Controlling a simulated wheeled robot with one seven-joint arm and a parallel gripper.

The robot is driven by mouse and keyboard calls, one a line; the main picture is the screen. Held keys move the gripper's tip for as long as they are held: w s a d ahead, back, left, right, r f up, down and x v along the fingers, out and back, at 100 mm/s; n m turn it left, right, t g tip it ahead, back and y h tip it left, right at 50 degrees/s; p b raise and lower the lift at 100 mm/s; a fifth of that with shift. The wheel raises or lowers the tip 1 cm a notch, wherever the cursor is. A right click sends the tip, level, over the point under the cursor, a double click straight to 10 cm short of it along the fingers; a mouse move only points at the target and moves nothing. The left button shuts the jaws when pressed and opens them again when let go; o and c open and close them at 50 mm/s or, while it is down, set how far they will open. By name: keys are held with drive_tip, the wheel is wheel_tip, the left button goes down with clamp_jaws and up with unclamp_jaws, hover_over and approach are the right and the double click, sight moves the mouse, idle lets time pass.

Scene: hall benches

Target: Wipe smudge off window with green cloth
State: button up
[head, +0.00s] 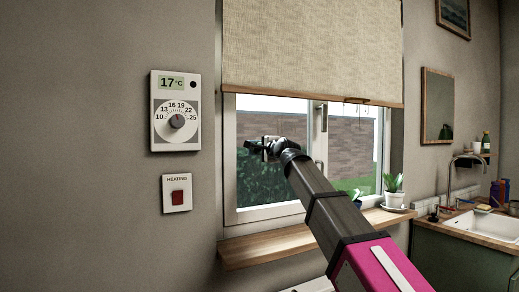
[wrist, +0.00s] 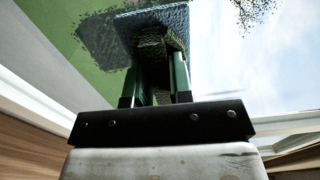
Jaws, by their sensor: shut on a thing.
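The window (head: 300,120) stands ahead, its upper part covered by a blind. My gripper (head: 256,147) is in front of the left pane, with the arm reaching up from the lower right. In the wrist view my gripper (wrist: 158,75) is shut on a bunched, dark textured cloth (wrist: 152,42). A blue-grey textured flat part shows at its far end; its colour is hard to judge in this light. A dark, ragged patch (wrist: 98,42) shows to the left of the cloth; I cannot tell whether it is a smudge or something outside. Contact with the glass is unclear.
A wooden sill (head: 265,245) runs below the window, with a potted plant (head: 393,188) at its right end. A thermostat (head: 175,111) and a heating switch (head: 177,193) are on the wall at left. The blind (head: 310,50) hangs just above my gripper. A sink (head: 480,225) is at right.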

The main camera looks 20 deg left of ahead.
drive_tip(key=shift+w+d, duration=0.75)
drive_tip(key=shift+w, duration=0.15)
drive_tip(key=w+d, duration=0.7)
drive_tip(key=w, duration=0.1)
drive_tip(key=shift+w+d, duration=0.25)
drive_tip(key=shift+w, duration=0.1)
idle(0.4)
drive_tip(key=shift+w+d, duration=0.55)
drive_tip(key=shift+w, duration=0.2)
drive_tip(key=shift+w+d, duration=0.55)
drive_tip(key=shift+w, duration=0.15)
drive_tip(key=v, duration=0.6)
drive_tip(key=shift+s, duration=0.1)
